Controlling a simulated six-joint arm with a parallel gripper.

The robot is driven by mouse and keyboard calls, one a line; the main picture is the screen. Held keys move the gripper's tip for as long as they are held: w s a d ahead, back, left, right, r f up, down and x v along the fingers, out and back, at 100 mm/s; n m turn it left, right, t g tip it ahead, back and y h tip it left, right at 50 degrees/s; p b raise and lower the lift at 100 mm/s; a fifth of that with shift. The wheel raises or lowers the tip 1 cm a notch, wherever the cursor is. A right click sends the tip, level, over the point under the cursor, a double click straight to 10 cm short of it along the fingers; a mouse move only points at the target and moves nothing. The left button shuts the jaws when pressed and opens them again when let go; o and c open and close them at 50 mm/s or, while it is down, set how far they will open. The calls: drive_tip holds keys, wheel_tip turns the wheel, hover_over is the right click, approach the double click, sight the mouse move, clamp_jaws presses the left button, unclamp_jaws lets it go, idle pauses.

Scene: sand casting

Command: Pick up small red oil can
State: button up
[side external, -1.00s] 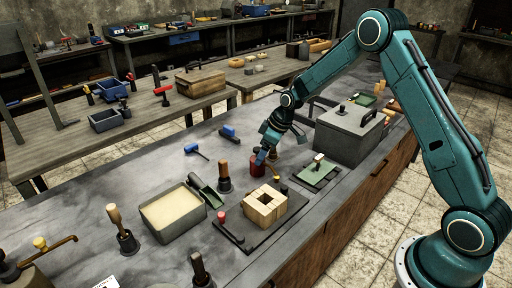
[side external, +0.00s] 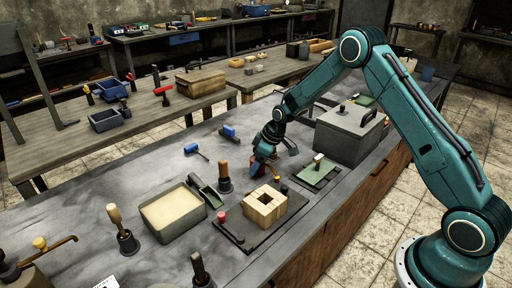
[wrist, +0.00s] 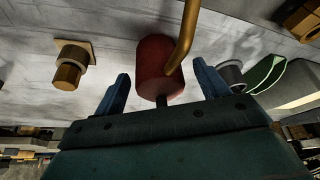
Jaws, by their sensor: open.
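The small red oil can (wrist: 152,70) shows in the wrist view with a thin brass spout (wrist: 188,30). It stands on the grey worktop (side external: 110,185). My gripper (wrist: 163,82) is open, its two blue fingers apart on either side of the can's near part. Whether they touch it I cannot tell. In the side view my gripper (side external: 272,157) is low over the worktop and hides most of the can.
A wooden block (side external: 265,206) on a dark plate and a sand-filled box (side external: 170,212) stand nearby. A wooden-handled tool (side external: 224,178), a green scoop (side external: 206,192) and a green board (side external: 318,172) are close. A lidded grey box (side external: 350,133) stands to the right.

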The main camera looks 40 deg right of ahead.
idle(0.3)
drive_tip(key=c, duration=1.3)
drive_tip(key=shift+r, duration=0.2)
wheel_tip(320, 180, up, 20)
drive_tip(key=shift+f, duration=0.15)
